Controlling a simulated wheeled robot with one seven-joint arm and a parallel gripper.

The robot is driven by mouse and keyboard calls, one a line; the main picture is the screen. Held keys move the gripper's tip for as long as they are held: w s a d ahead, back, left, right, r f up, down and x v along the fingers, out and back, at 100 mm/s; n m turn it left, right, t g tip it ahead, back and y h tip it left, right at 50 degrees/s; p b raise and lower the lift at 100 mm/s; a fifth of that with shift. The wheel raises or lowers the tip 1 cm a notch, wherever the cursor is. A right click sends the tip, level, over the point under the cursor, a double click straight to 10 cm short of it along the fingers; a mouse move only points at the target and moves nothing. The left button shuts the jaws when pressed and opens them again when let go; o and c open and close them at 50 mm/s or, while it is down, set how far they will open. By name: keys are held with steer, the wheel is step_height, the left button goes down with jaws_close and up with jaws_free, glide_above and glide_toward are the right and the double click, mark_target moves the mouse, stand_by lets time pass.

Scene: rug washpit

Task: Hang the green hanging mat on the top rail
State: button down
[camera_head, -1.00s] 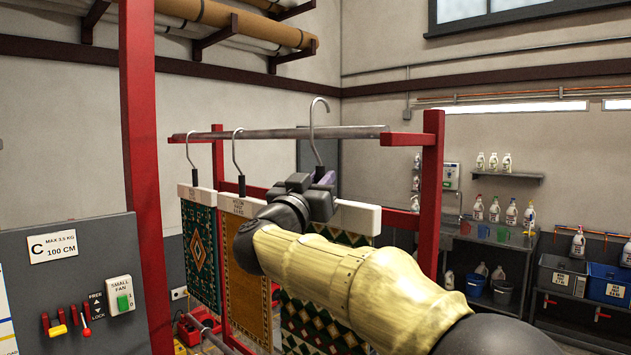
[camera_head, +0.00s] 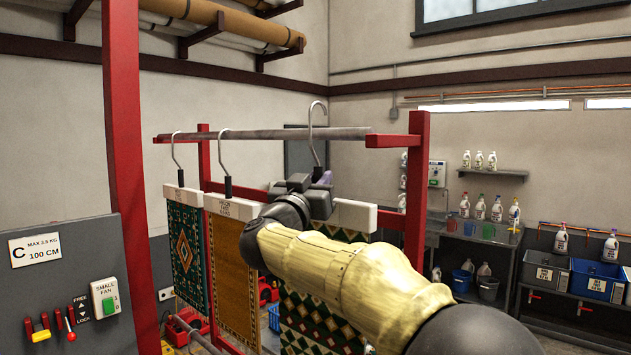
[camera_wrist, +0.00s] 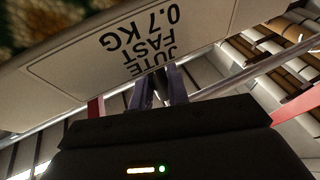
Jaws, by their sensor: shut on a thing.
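The held green mat (camera_head: 315,322) is dark green with cream and tan diamonds. It hangs from a white hanger bar (camera_head: 355,215) with a tall metal hook (camera_head: 313,135). My gripper (camera_head: 318,188) is shut on this hanger near the base of the hook. The wrist view shows the fingers (camera_wrist: 157,90) against the bar, whose label reads "JUTE FAST 0.7 KG" (camera_wrist: 125,45). The top rail (camera_head: 265,134) is a grey bar on a red frame. The hook's curve shows above the rail in the picture; I cannot tell whether it is over it. My arm hides part of the mat.
A teal mat with an orange diamond (camera_head: 184,255) and an ochre mat (camera_head: 235,280) hang left of the held mat. A red post (camera_head: 125,180) and a grey control panel (camera_head: 70,290) stand at left. The right upright (camera_head: 416,190) is close to my arm.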

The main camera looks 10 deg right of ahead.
steer(key=shift+f+b, duration=1.65)
steer(key=shift+f, duration=0.4)
steer(key=c, duration=1.3)
jaws_free()
steer(key=shift+a+f, duration=0.1)
steer(key=b+v, duration=0.8)
steer(key=v, duration=0.9)
steer(key=shift+s+a+b, duration=0.1)
steer(key=shift+s+b, duration=0.1)
steer(key=shift+b, duration=0.1)
